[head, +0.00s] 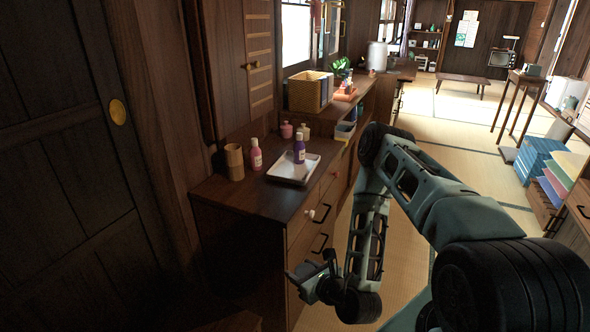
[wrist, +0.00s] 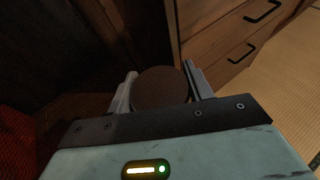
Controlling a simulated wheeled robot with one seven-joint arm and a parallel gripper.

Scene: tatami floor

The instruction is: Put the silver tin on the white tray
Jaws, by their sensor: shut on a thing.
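The white tray (head: 285,173) lies on the dark wooden counter, with a purple bottle (head: 299,152) standing on it. My gripper (head: 300,274) is low in front of the counter's drawers, below the level of the tray. In the wrist view my gripper (wrist: 161,86) is shut on a round tin (wrist: 160,88). Its flat end looks dark brown in the dim light, and its side is mostly hidden, so a silver colour does not show. I see no other tin on the counter.
A pink-purple bottle (head: 256,155) and a brown wooden cup (head: 234,161) stand left of the tray. Drawers (head: 318,215) with handles form the counter's front. Part of the tray's near side is bare.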

